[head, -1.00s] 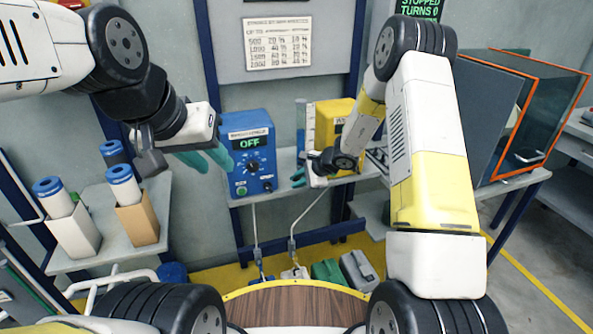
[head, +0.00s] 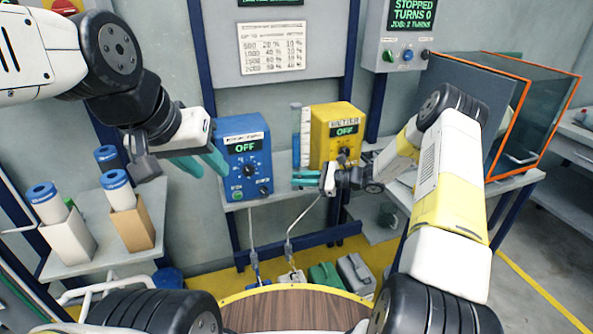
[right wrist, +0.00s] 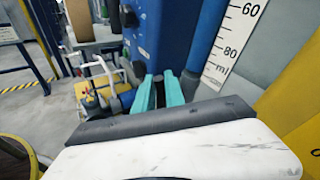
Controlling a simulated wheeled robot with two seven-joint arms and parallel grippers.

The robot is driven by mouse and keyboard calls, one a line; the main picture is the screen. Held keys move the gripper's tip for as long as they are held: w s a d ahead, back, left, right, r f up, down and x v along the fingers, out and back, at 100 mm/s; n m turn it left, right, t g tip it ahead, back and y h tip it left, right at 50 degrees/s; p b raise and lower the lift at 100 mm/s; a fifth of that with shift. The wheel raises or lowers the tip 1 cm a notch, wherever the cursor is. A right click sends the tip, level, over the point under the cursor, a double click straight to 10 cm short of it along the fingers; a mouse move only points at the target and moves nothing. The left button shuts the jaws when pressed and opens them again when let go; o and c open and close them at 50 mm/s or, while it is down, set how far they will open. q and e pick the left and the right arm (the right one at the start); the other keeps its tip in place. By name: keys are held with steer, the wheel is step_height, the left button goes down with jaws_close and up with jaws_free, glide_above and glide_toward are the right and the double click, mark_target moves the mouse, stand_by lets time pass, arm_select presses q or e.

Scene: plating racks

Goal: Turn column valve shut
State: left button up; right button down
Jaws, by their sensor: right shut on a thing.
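The clear column (head: 295,122) with its white ml scale (head: 307,128) stands between the blue box and the yellow box, its lower part blue. The scale also shows large in the right wrist view (right wrist: 237,42). My right gripper (head: 300,178) is at the foot of the column, its teal fingers pointing left. In the right wrist view its fingers (right wrist: 161,92) are close together beside the blue tube. It is shut on the column valve, which the fingers largely hide. My left gripper (head: 205,165) is open and empty, left of the blue box.
The blue box (head: 243,170) and yellow box (head: 335,125) both read OFF and stand close to the column on a shelf. A control panel (head: 405,55) reads STOPPED. An orange-edged glass enclosure (head: 535,110) stands right. Blue-capped rolls (head: 117,185) stand left.

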steer(key=shift+w+d+m+y, duration=0.1)
steer(key=shift+d+m+y, duration=0.2)
steer(key=shift+m+y, duration=0.3)
steer(key=c, duration=1.4)
jaws_free()
